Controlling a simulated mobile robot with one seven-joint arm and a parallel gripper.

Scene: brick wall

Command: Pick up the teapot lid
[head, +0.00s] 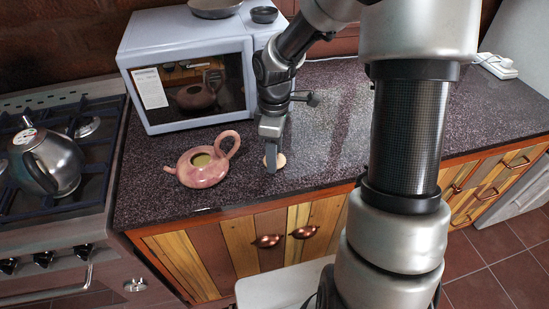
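The pink teapot (204,166) stands on the dark speckled counter, its top open and its handle to the right. The teapot lid (281,160), a small pale tan disc, is on the counter to the right of the teapot. My gripper (270,165) points down at the lid, and its fingers hide the lid's middle. The fingers show nearly edge-on, so I cannot tell whether they are open, shut or touching the lid.
A white microwave (188,45) stands behind, with a pan (214,8) and a small dark bowl (264,14) on top. A stove with a metal kettle (48,160) is at the left. The counter (335,125) is clear right of the lid.

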